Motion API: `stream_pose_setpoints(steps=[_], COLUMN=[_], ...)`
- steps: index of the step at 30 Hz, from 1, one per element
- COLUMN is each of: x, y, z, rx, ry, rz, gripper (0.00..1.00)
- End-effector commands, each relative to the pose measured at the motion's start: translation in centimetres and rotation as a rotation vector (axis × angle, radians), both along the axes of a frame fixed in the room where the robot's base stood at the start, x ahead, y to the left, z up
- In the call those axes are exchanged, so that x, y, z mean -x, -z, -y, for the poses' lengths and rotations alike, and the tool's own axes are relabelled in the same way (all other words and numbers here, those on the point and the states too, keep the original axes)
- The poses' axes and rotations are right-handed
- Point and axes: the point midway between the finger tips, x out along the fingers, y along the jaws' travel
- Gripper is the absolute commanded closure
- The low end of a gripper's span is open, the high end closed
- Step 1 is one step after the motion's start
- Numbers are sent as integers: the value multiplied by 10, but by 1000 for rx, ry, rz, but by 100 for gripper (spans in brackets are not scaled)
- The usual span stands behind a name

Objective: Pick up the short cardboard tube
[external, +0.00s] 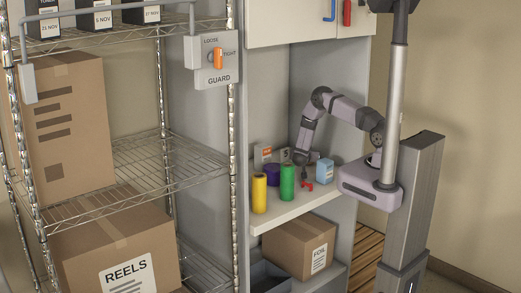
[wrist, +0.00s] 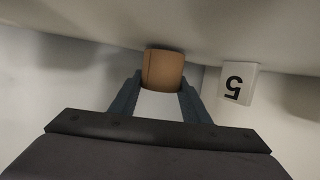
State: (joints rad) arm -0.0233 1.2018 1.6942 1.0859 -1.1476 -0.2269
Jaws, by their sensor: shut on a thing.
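The short cardboard tube (wrist: 163,68) is brown and sits between my gripper's two fingers in the wrist view. My gripper (wrist: 161,84) is shut on it. In the external view my gripper (external: 301,158) is low over the cabinet shelf, behind and right of a green cylinder (external: 287,183). I cannot make out the tube in that view. Whether the tube touches the shelf is unclear.
A card marked 5 (wrist: 238,82) is right of the tube in the wrist view.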

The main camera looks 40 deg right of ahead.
Motion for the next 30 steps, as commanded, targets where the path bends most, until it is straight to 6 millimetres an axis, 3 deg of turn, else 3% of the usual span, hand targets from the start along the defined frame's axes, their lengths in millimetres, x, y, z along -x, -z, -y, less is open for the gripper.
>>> stream_pose_setpoints(steps=[8,21,30], x=[0,0,0], y=[-22,-79,-95], z=[0,0,0], rx=[0,-1,0], ry=[0,1,0], rz=[4,3,0], gripper=[79,79,79])
